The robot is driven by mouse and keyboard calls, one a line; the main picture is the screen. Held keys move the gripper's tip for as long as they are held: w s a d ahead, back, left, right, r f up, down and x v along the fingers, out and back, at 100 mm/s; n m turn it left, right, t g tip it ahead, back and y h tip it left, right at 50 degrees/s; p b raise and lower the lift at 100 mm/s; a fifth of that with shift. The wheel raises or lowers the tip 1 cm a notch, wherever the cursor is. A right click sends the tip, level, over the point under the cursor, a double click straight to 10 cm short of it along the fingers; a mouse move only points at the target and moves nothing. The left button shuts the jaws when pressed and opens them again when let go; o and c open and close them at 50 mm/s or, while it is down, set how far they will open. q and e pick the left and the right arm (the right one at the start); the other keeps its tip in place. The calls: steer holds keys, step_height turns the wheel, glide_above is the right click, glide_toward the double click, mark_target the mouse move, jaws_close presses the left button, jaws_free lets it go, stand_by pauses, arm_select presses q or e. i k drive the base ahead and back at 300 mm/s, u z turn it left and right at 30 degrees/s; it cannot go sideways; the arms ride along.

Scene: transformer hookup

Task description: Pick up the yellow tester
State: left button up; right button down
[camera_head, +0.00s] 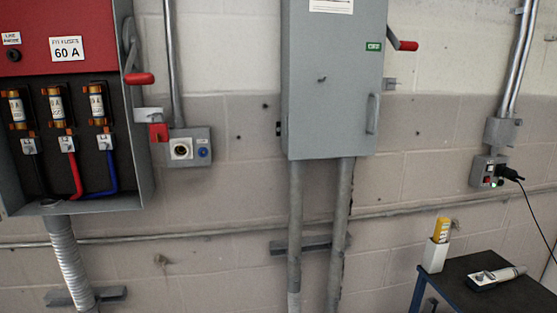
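A yellow tester (442,230) stands upright in a white holder (435,257) at the left rear corner of a dark-topped table at the lower right. Its upper part shows above the holder; its lower part is hidden inside. Neither of my grippers is in the camera_head view.
The dark table (515,297) with a blue frame also carries a grey and white handheld device (495,277). Behind are a closed grey cabinet (335,85) with a red-handled lever, an open fuse box (70,100) at left, and an outlet box (488,171) with a black plug and hanging cable.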

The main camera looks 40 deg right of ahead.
mark_target(443, 224)
steer(key=z, duration=1.8)
steer(key=i, duration=1.05)
steer(key=z, duration=0.3)
